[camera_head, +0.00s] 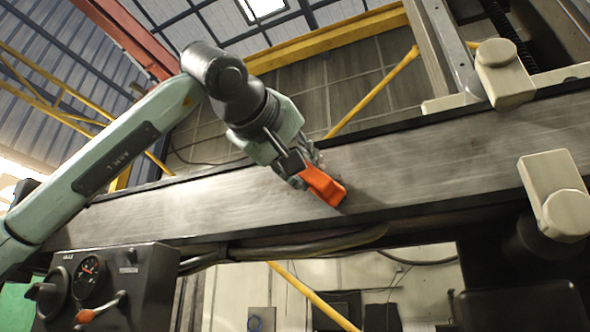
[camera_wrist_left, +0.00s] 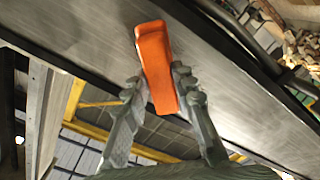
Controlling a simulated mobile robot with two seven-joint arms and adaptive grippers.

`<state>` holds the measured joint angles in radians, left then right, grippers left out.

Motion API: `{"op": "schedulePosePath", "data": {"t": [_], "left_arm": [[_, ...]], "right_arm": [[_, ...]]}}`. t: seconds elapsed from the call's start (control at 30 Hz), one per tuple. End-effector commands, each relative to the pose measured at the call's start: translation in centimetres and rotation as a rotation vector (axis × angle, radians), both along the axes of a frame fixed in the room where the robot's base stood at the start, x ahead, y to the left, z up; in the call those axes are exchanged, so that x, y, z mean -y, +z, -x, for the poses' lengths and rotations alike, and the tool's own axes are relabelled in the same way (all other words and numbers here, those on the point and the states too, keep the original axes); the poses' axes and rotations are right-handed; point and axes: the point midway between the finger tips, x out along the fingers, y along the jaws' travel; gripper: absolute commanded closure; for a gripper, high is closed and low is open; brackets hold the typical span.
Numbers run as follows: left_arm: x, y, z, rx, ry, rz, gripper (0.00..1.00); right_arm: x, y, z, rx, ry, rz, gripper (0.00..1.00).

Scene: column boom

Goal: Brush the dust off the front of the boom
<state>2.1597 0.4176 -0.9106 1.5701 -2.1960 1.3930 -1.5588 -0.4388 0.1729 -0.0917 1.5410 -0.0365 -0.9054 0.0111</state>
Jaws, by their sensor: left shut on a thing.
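The boom (camera_head: 245,199) is a long grey beam with dark edges that runs across the head view. Its front looks streaky and smeared; it also fills the upper part of the left wrist view (camera_wrist_left: 228,85). My left gripper (camera_head: 305,172) is shut on an orange brush (camera_head: 324,187) at the boom's front. In the left wrist view the orange brush (camera_wrist_left: 155,62) stands between the two fingers (camera_wrist_left: 160,100). Its far end is at the boom's face; I cannot tell whether it touches. Its bristles are hidden. My right gripper is not in view.
A dark control box (camera_head: 108,285) with a gauge and an orange-tipped lever stands below the boom at left. Cream blocks (camera_head: 504,72) sit on the boom at right. Cables (camera_head: 300,246) hang along its underside. Yellow rails (camera_head: 375,92) stand behind.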

Motion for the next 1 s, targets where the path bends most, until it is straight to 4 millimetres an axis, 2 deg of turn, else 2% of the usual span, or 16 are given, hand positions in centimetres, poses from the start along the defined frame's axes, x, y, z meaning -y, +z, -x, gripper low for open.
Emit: {"op": "schedulePosePath", "data": {"t": [0.4,0.67,1.0], "left_arm": [[2.9,0.0,1.2,0.001,-0.003,-0.002,0.98],[3.8,0.0,1.6,0.001,-0.002,-0.002,0.98],[6.5,0.0,2.3,0.001,-0.001,-0.002,0.98]], "right_arm": [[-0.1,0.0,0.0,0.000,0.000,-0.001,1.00],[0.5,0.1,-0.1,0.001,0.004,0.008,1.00],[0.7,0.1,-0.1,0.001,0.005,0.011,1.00]]}}
